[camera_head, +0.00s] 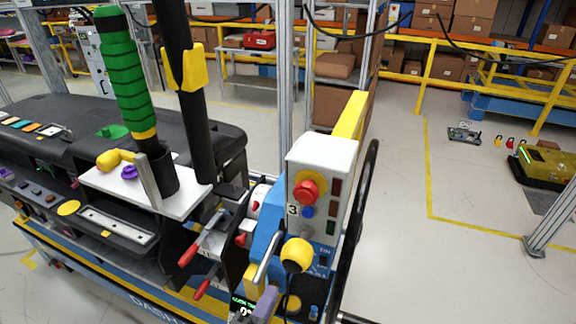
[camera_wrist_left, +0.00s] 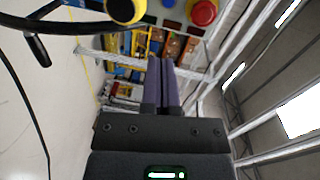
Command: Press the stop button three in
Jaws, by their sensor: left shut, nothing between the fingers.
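The stop button (camera_head: 306,190) is a red knob on a yellow round plate. It sits high on the front of a white box (camera_head: 328,158) marked 3. It also shows at the top edge of the left wrist view (camera_wrist_left: 203,12), to the right of the fingertips. My left gripper (camera_head: 269,291) has purple fingers, low in the head view, below and left of the button and clear of it. In the left wrist view its fingers (camera_wrist_left: 161,64) lie side by side, shut and empty. I cannot tell how far in the button is. My right gripper is out of view.
A yellow ball knob (camera_head: 296,254) stands between my left gripper and the white box. A blue button (camera_head: 308,212) sits below the stop button. Red-tipped levers (camera_head: 188,255) are to the left. A large black ring (camera_head: 360,215) stands right of the box; open floor lies beyond.

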